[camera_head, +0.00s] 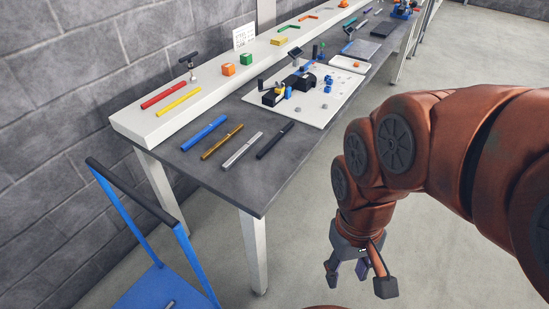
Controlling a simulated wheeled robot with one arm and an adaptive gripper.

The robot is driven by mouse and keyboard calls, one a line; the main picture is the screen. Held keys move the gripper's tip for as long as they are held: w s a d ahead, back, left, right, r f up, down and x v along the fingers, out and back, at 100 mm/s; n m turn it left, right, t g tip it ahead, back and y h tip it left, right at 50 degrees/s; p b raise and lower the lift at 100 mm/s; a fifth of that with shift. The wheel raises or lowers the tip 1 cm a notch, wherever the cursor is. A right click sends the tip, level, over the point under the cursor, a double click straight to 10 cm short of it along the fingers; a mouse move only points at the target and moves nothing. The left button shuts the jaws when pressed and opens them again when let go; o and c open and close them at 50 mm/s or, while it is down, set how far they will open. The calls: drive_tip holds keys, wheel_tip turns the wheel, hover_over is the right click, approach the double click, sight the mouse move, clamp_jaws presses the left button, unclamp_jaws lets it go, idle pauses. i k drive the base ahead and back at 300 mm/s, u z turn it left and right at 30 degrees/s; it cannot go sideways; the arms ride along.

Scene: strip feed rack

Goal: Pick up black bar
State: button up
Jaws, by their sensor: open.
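A black bar (275,139) lies flat on the dark grey table, the rightmost in a row of bars near the table's front end. A silver bar (242,149) lies just left of it, then a brass-coloured bar (222,141) and a blue bar (204,132). My gripper (357,272) is open and empty. It hangs over the floor to the right of the table, apart from the black bar and pointing down.
A white board (333,106) with a black and blue fixture sits behind the bars. A raised white shelf (137,118) along the wall holds red and yellow bars and coloured blocks. A blue cart (153,288) with a black handle stands at lower left. The floor right of the table is clear.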

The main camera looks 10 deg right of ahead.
sight(265, 150)
drive_tip(key=z, duration=0.25)
drive_tip(key=i, duration=0.9)
drive_tip(key=u, duration=1.8)
